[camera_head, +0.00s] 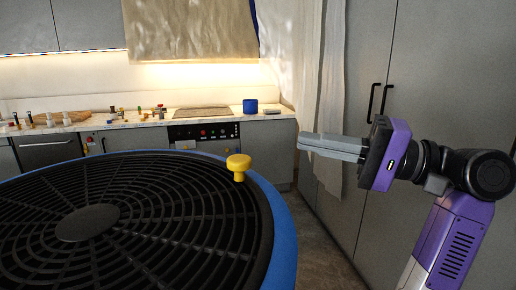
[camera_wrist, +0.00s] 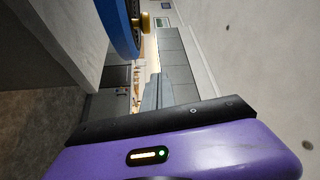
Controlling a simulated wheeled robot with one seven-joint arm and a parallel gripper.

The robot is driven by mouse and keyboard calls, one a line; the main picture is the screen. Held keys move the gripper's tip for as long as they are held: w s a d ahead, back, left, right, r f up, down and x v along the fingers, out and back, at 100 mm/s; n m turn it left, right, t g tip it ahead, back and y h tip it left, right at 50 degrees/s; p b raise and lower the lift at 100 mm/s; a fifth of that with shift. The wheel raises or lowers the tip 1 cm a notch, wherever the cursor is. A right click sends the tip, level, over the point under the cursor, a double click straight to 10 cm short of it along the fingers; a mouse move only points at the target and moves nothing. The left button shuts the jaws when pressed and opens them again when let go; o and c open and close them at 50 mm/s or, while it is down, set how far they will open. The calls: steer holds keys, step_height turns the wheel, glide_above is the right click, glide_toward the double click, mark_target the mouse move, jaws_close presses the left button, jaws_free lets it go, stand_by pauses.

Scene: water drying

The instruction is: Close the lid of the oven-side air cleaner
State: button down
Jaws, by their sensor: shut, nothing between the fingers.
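The air cleaner appears as a large round black grille (camera_head: 88,222) with a blue rim (camera_head: 284,232), filling the lower left of the head view. A yellow knob (camera_head: 238,165) stands at its far right edge. I cannot tell whether the grille is the lid or how far open the lid is. In the wrist view, the blue rim (camera_wrist: 120,28) and the yellow knob (camera_wrist: 145,22) show at the top. My gripper (camera_head: 300,143) is shut and empty, right of the knob and apart from it, its fingers pointing left. Its fingers (camera_wrist: 153,92) also show in the wrist view.
A counter (camera_head: 150,121) with small items and a blue pot (camera_head: 250,106) runs along the back. An oven control panel (camera_head: 204,132) is below it. Tall grey cabinets (camera_head: 430,70) stand close behind my arm at right. A pale curtain (camera_head: 325,90) hangs beside them.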

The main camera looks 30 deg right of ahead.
mark_target(255, 171)
steer(key=w+a, duration=0.1)
steer(key=a, duration=0.2)
steer(key=w+a+p, duration=0.1)
steer(key=a, duration=0.2)
steer(key=w+a+f, duration=0.1)
steer(key=w+a, duration=0.1)
steer(key=a, duration=0.1)
steer(key=shift+s+a+f, duration=0.1)
steer(key=shift+s+a, duration=0.05)
steer(key=shift+s, duration=0.25)
steer(key=shift+p, duration=0.3)
